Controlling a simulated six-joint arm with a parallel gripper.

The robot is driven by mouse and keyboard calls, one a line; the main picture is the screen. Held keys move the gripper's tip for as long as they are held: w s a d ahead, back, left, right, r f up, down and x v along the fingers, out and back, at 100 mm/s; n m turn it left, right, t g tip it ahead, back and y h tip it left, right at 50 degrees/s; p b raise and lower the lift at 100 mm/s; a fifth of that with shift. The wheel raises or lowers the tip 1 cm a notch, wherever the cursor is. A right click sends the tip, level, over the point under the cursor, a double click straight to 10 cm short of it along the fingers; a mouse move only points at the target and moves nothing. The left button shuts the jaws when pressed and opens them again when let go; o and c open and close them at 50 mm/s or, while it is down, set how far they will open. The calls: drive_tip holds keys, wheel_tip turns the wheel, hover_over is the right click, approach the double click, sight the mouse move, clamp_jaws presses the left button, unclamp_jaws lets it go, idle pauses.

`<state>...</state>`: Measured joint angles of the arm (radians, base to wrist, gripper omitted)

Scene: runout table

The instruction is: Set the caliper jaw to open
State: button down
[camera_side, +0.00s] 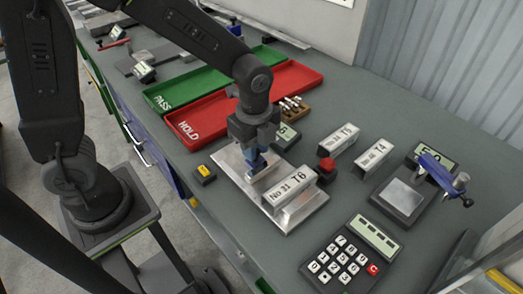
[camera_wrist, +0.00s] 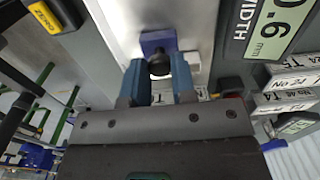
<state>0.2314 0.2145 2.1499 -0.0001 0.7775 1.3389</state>
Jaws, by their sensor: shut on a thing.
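My gripper (camera_side: 257,160) reaches down over the silver metal plate (camera_side: 232,172) in the side view. In the wrist view, the blue fingers of my gripper (camera_wrist: 161,82) are shut on a small black round knob (camera_wrist: 159,64). The knob sits against a blue block (camera_wrist: 157,42), which seems to be the caliper's sliding jaw, on the bright metal plate. The fingers and my wrist hide most of the jaw in the side view. The WIDTH display (camera_wrist: 283,30) reads 0.6 mm in the wrist view.
A block marked No 31 T6 (camera_side: 290,197) stands on the plate just right of my gripper. A yellow-topped ZERO button (camera_side: 204,174) is at left, a red button (camera_side: 326,170) at right. Blocks T5 (camera_side: 340,140) and T4 (camera_side: 372,158), a keypad (camera_side: 345,256) and red HOLD tray (camera_side: 295,80) surround it.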

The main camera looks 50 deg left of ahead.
drive_tip(key=c, duration=0.9)
unclamp_jaws()
drive_tip(key=shift+c, duration=0.2)
wheel_tip(320, 180, up, 14)
drive_tip(key=s+a+n+t, duration=0.5)
drive_tip(key=s+n, duration=0.6)
drive_tip(key=n, duration=0.7)
drive_tip(key=a, duration=0.2)
drive_tip(key=shift+s+a+r+t, duration=0.3)
drive_tip(key=shift+s+a, duration=0.05)
